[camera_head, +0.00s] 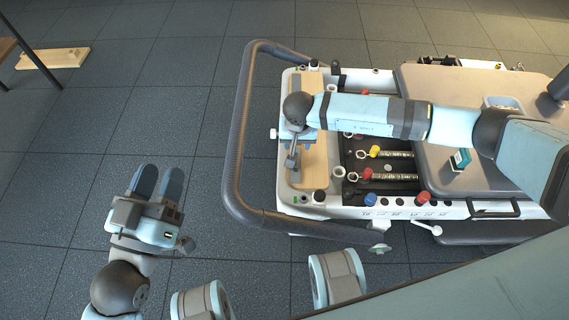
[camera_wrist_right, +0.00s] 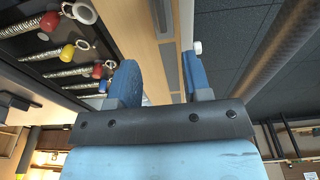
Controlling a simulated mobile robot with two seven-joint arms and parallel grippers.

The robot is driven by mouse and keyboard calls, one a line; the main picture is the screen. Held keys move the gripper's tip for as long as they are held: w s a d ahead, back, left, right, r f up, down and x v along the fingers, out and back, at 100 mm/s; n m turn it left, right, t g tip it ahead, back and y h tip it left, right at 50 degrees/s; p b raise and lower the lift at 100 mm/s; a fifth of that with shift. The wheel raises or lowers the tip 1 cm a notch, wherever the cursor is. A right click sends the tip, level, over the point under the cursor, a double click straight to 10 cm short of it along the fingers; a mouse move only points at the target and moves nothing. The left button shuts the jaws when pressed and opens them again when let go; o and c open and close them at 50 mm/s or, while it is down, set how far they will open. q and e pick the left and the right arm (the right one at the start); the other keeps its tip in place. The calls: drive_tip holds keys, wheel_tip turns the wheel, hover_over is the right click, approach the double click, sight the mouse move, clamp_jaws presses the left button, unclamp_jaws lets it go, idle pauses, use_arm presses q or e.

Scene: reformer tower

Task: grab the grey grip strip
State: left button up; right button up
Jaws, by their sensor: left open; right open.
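A narrow grey strip (camera_wrist_right: 169,66) is set along a pale wooden board (camera_wrist_right: 140,22) in the right wrist view. My right gripper (camera_wrist_right: 158,62) is open, with its blue fingers apart on either side of part of the board and the strip. No grip on the strip shows. My left gripper (camera_head: 158,180) is open and empty above the floor.
A thick grey curved rail (camera_head: 240,140) wraps the reformer's left end. Springs with red and yellow knobs (camera_head: 374,151) lie right of the board.

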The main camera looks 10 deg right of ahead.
drive_tip(key=b, duration=0.2)
hover_over(297, 154)
drive_tip(key=s+a, duration=0.1)
drive_tip(key=s, duration=0.2)
wheel_tip(297, 154, down, 7)
drive_tip(key=shift+a+f, duration=0.1)
drive_tip(key=shift+f, duration=0.05)
drive_tip(key=shift+w+f+b, duration=0.25)
drive_tip(key=shift+f+b, duration=0.4)
drive_tip(key=shift+f, duration=0.75)
drive_tip(key=shift+w+f+b, duration=0.2)
drive_tip(key=shift+f+b, duration=0.45)
drive_tip(key=shift+f, duration=0.7)
use_arm(q)
drive_tip(key=f, duration=0.2)
drive_tip(key=f+g, duration=0.1)
drive_tip(key=d+f+g, duration=0.1)
drive_tip(key=f, duration=0.1)
drive_tip(key=shift+w+f+m, duration=0.1)
drive_tip(key=shift+f+m, duration=0.25)
drive_tip(key=shift+m, duration=0.05)
use_arm(e)
clamp_jaws()
